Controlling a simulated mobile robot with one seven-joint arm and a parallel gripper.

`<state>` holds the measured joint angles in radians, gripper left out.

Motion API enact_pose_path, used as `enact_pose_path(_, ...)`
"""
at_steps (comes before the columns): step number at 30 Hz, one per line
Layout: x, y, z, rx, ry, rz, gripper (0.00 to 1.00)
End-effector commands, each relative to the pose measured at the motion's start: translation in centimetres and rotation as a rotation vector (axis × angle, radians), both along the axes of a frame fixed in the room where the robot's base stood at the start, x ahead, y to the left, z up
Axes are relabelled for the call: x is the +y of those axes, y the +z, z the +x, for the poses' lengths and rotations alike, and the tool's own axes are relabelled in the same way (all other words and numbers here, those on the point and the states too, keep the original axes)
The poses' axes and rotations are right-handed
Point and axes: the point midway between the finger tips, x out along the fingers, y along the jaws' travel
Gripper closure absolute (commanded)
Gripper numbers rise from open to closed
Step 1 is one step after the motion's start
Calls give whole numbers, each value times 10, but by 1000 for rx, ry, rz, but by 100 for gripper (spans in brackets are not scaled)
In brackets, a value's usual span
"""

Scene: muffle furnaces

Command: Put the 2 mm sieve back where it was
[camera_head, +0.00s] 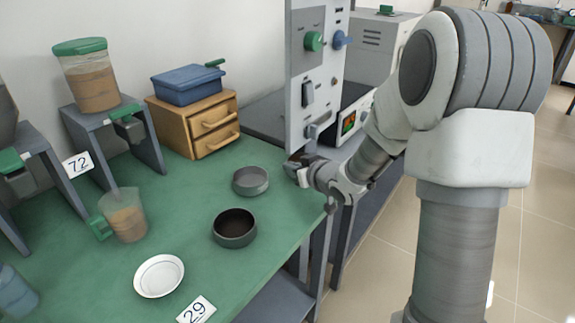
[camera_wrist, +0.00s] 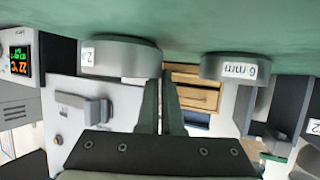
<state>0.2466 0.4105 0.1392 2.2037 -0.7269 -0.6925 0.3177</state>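In the wrist view, which is upside down, a grey round sieve with a label starting with "2" (camera_wrist: 120,58) sits on the green table, left of a similar sieve labelled "6 mm" (camera_wrist: 236,69). The head view shows two round sieves, a grey one (camera_head: 250,181) and a dark-centred one (camera_head: 235,229); their labels cannot be read there. My gripper (camera_head: 303,168) is over the table's right edge, apart from both. In the wrist view its fingers (camera_wrist: 162,100) are close together with nothing seen between them, overlapping the 2 sieve's edge in the picture.
A white dish (camera_head: 159,276), a beaker (camera_head: 122,215) and number cards stand on the table (camera_head: 190,215). Wooden drawers (camera_head: 193,124) with a blue box (camera_head: 188,87) stand at the back. A panelled unit (camera_head: 312,75) stands behind my gripper. Metal stands fill the left.

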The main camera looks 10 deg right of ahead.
Motion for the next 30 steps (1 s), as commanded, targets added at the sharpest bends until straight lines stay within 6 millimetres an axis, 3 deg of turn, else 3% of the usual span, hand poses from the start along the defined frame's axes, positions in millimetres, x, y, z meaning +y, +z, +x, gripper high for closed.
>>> enact_pose_path(9,0,-4,0,-1,0,0,100)
enact_pose_path(15,0,-3,0,0,0,0,67)
enact_pose_path(26,0,2,0,0,0,0,67)
enact_pose_path(30,-8,11,-16,0,-4,-2,67)
